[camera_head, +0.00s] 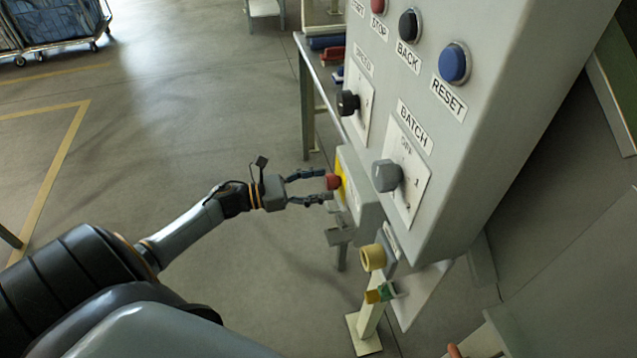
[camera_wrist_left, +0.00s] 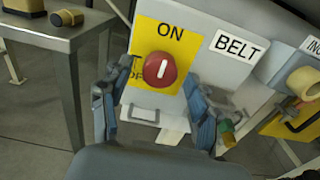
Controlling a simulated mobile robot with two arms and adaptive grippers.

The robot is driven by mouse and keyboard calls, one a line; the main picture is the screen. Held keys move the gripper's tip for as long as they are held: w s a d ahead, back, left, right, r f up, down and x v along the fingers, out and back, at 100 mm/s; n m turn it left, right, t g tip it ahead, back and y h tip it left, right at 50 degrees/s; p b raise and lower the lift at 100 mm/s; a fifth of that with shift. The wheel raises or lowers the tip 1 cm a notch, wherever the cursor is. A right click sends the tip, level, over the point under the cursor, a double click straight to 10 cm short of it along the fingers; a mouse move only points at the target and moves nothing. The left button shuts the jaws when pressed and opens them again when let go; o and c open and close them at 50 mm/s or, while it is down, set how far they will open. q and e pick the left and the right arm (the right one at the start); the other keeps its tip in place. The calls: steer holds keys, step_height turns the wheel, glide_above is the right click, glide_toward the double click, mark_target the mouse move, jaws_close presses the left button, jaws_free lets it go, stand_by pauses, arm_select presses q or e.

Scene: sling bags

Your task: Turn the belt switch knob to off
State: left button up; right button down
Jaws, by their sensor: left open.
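The belt switch knob (camera_wrist_left: 160,69) is red and round with a white bar mark. It sits on a yellow plate (camera_wrist_left: 182,40) marked ON, beside a white BELT label (camera_wrist_left: 234,47). The bar stands nearly upright, close to ON; the OFF lettering is partly hidden. In the head view the red knob (camera_head: 333,182) sticks out from a grey box below the panel. My left gripper (camera_head: 318,186) is open, its fingers on either side of the knob's front. In the left wrist view the gripper (camera_wrist_left: 158,112) frames the knob, with no clear contact. My right gripper is not seen.
The grey panel above carries a grey BATCH knob (camera_head: 387,175), a black knob (camera_head: 347,102) and a blue RESET button (camera_head: 454,64). A tape roll (camera_head: 373,257) hangs below right. A metal table (camera_wrist_left: 60,35) stands at left.

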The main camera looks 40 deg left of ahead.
arm_select(q)
steer(key=c, duration=1.2)
steer(key=shift+o, duration=0.2)
steer(key=n, duration=0.4)
steer(key=shift+b, duration=0.3)
steer(key=n, duration=0.3)
steer(key=shift+n, duration=0.3)
steer(key=n+p, duration=0.1)
steer(key=n, duration=0.4)
steer(key=shift+r, duration=0.1)
steer(key=n+p, duration=0.1)
steer(key=n, duration=0.4)
steer(key=shift+n, duration=0.3)
